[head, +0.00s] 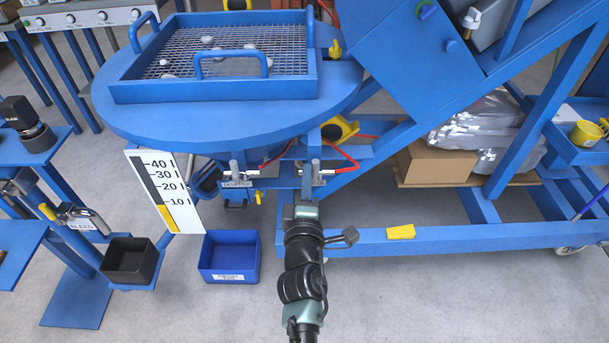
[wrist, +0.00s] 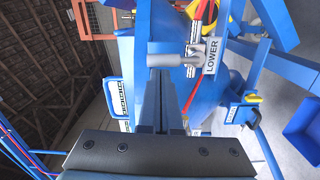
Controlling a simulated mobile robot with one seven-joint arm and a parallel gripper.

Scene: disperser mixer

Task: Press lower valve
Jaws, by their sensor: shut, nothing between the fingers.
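The lower valve has a grey metal body with a round plunger (wrist: 170,55) and a white tag reading LOWER (wrist: 212,56) in the wrist view. In the head view the valve (head: 311,169) is on the blue frame under the round table, its tag partly hidden by my arm. My gripper (wrist: 162,76) is shut and empty, its fingertips right at the plunger's free end. I cannot tell whether they touch it. In the head view my gripper (head: 307,197) is just in front of the valve and partly merges with it.
A second, similar valve (head: 237,170) with its own tag stands to the left. Red hoses (head: 338,156) run close behind. A blue bin (head: 230,258) is on the floor at left, and a blue beam (head: 450,238) crosses at right.

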